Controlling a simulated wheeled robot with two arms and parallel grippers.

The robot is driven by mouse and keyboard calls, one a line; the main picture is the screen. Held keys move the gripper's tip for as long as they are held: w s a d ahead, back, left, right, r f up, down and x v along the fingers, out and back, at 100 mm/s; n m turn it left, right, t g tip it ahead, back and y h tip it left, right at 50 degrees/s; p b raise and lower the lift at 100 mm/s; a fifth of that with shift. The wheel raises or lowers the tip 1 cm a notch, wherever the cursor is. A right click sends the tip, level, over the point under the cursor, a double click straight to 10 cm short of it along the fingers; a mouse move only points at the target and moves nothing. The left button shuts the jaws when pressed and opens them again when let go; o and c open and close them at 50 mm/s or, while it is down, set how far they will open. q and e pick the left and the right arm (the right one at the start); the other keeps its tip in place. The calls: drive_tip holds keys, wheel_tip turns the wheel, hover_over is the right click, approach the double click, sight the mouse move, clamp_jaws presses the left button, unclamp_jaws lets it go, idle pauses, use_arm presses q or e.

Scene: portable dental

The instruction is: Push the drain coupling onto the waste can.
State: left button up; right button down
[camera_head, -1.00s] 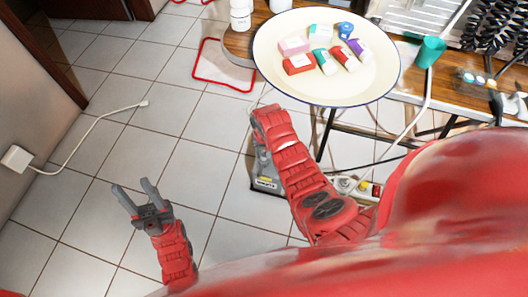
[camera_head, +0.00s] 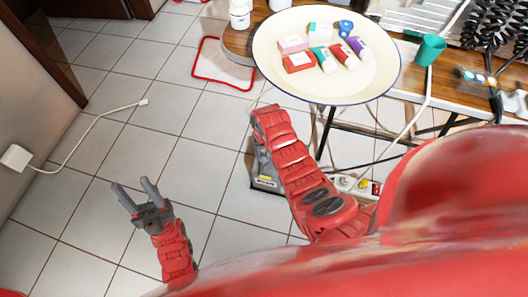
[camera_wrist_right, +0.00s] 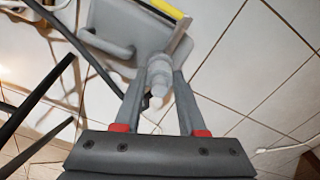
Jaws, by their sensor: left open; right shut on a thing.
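My right gripper (camera_wrist_right: 160,72) is shut on a pale grey, stepped cylindrical piece (camera_wrist_right: 159,80), which looks like the drain coupling. In the right wrist view a grey moulded body with a yellow strip (camera_wrist_right: 130,25) lies just beyond the fingertips. It looks like the waste can, and it shows on the floor in the head view (camera_head: 264,168), partly behind my right arm. I cannot tell whether the coupling touches it. My right gripper is hidden in the head view. My left gripper (camera_head: 136,199) is open and empty above the floor tiles.
A round cream tray (camera_head: 380,75) with several small boxes stands above the can, on a folding stand. A wooden table (camera_head: 463,98) with a green cup (camera_head: 430,49) is at right. A power strip (camera_head: 358,185) and cables lie near my right arm. Floor at left is mostly clear.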

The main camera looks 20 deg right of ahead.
drive_tip(key=shift+f, duration=0.35)
idle(0.3)
drive_tip(key=shift+c, duration=2)
unclamp_jaws()
wheel_tip(320, 180, up, 12)
drive_tip(key=p, duration=0.3)
